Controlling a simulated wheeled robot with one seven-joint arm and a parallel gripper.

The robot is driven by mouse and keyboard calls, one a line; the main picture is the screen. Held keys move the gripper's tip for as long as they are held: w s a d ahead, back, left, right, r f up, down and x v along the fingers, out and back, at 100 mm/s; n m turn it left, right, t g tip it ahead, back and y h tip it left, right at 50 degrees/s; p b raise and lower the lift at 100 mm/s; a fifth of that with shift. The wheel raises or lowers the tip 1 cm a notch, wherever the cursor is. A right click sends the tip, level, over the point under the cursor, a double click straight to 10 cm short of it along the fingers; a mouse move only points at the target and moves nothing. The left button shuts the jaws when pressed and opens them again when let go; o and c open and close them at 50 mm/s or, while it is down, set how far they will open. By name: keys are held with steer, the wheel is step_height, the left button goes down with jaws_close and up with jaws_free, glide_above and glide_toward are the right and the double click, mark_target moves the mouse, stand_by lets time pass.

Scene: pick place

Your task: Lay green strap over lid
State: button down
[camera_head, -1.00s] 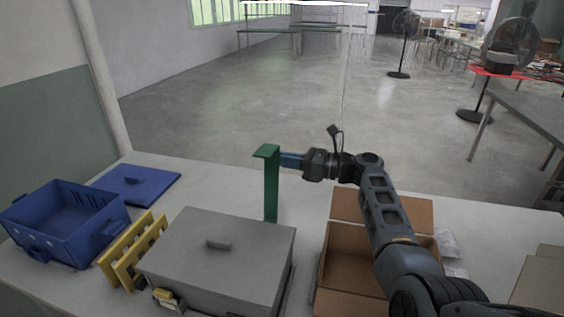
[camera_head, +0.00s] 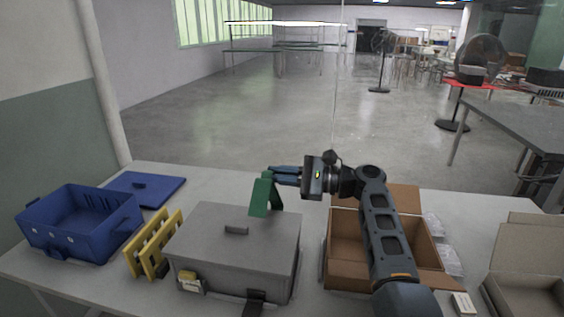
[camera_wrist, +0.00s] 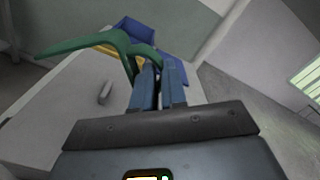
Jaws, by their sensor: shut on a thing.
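My gripper (camera_head: 274,173) is shut on the green strap (camera_head: 261,196). It holds the strap above the back right part of the grey box's lid (camera_head: 256,241), with one flat end of the strap tilted toward the camera. The wrist view shows the strap (camera_wrist: 95,42) bent, with one long arm reaching left from the blue fingertips (camera_wrist: 155,70). The lid has a small handle (camera_head: 236,230). A yellow latch (camera_head: 189,283) and a dark latch (camera_head: 255,300) are on the box's front. I cannot tell whether the strap touches the lid.
A yellow rack (camera_head: 147,246) stands left of the grey box. Beyond it are a blue crate (camera_head: 62,240) and a blue lid (camera_head: 143,186). An open cardboard box (camera_head: 346,273) stands to the right, under my arm. Another carton (camera_head: 520,300) is at far right.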

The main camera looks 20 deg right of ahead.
steer(key=shift+s+a+f+n, duration=0.5)
steer(key=shift+s+a+n, duration=0.2)
steer(key=shift+s, duration=0.2)
steer(key=shift+s+a+f+n, duration=0.45)
steer(key=shift+s+a+n, duration=0.15)
steer(key=shift+s+n, duration=0.25)
steer(key=c, duration=1.4)
jaws_free()
steer(key=shift+c, duration=0.2)
steer(key=shift+d, duration=0.1)
steer(key=b+v, duration=0.1)
steer(key=v, duration=0.6)
steer(key=shift+s+d+b, duration=0.2)
steer(key=shift+s+b, duration=0.05)
steer(key=shift+b, duration=0.1)
